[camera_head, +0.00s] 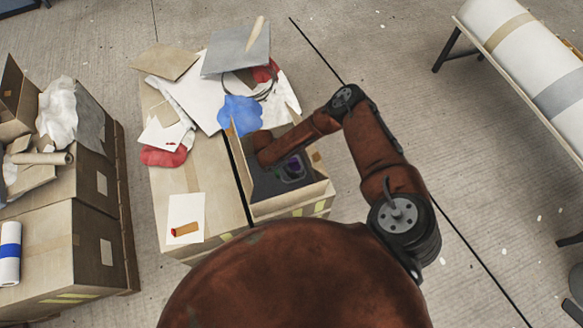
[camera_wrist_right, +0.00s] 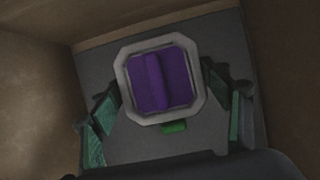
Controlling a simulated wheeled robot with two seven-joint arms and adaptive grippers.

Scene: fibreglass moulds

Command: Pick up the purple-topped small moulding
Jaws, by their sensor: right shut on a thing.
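The purple-topped small moulding (camera_wrist_right: 160,82) has a grey octagonal rim and a purple ridged top. In the right wrist view it is in the middle, between the fingers of my right gripper (camera_wrist_right: 165,115), which is shut on it. In the head view the moulding (camera_head: 293,168) shows small and dark inside an open cardboard box (camera_head: 290,205). My right arm reaches down into this box from the right, and the gripper there is mostly hidden by the arm and shadow. I cannot tell whether the moulding touches the box floor. My left gripper is not in view.
Box walls stand close around my right gripper. Left of the box, a carton bears sheets, a blue cloth (camera_head: 240,113), red cloths and a grey panel (camera_head: 236,50). More cartons (camera_head: 65,240) stand at far left. A bench with a white roll (camera_head: 530,50) is at upper right.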

